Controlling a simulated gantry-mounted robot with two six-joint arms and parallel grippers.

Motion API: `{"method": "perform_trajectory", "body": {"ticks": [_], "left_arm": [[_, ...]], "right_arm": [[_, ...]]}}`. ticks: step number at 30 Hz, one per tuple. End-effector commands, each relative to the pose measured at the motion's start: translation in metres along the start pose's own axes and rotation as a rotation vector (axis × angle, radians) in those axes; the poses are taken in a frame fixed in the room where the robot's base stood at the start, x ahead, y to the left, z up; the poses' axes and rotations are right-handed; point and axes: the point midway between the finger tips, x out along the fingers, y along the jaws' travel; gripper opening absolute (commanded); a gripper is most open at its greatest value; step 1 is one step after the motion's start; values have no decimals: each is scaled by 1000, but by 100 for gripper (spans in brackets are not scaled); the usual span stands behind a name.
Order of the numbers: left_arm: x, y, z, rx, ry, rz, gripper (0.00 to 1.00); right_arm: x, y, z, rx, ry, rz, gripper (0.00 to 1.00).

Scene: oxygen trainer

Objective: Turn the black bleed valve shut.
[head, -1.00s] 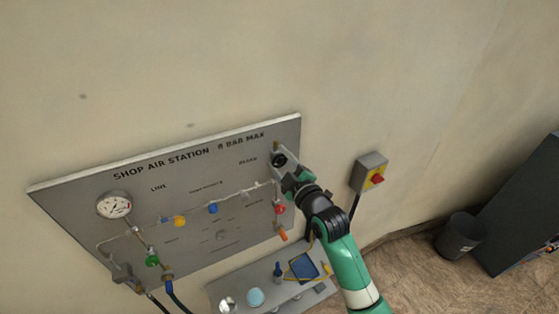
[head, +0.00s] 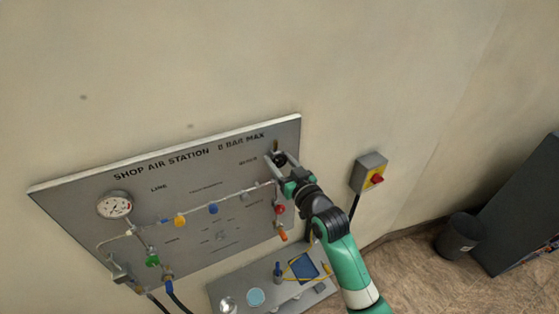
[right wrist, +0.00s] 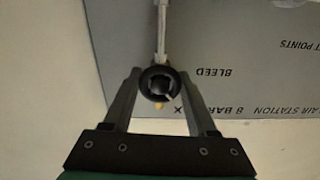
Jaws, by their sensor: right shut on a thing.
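My left gripper is not in view.
The grey panel (head: 75,205) carries a gauge (head: 114,206), a green knob (head: 153,260), yellow, blue, red and orange fittings and thin pipes. A red-and-yellow switch box (head: 369,173) is on the wall to the right. A shelf below holds small items.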

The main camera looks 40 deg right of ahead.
Motion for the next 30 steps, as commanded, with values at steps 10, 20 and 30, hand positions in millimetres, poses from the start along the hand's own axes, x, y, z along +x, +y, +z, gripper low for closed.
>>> {"method": "perform_trajectory", "body": {"ticks": [10,20,30], "left_arm": [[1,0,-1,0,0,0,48],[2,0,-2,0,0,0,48],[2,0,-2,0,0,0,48]], "right_arm": [[0,0,-1,325,3,0,2],[0,0,-1,584,3,-1,2],[0,0,-1,718,2,-1,2]]}}
